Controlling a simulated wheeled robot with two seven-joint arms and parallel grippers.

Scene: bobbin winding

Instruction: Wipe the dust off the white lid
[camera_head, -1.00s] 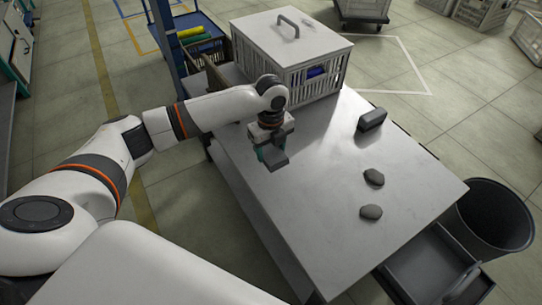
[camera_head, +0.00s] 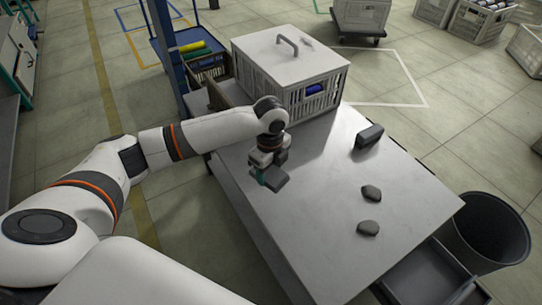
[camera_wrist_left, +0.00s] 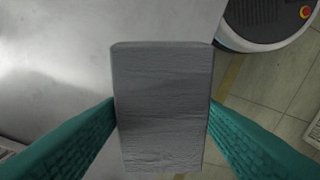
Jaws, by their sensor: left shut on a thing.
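The white lid (camera_head: 262,60) lies on a white slatted crate (camera_head: 318,96) at the table's far end. It has a grey arched handle (camera_head: 288,41), and a small dark smudge (camera_head: 307,43) shows near its far edge. My left gripper (camera_head: 265,172) is in front of the crate, over the table's left edge and apart from the lid. Its teal fingers are shut on a grey pad (camera_head: 272,181). In the left wrist view the pad (camera_wrist_left: 163,105) looks creased and sits between both fingers. My right gripper is out of view.
The grey table (camera_head: 330,240) is mostly clear. A dark block (camera_head: 369,136) and two dark stone-like lumps (camera_head: 371,192) (camera_head: 368,228) lie along its right side. A black bin (camera_head: 487,235) stands right of the table. A blue post (camera_head: 163,50) stands left of the crate.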

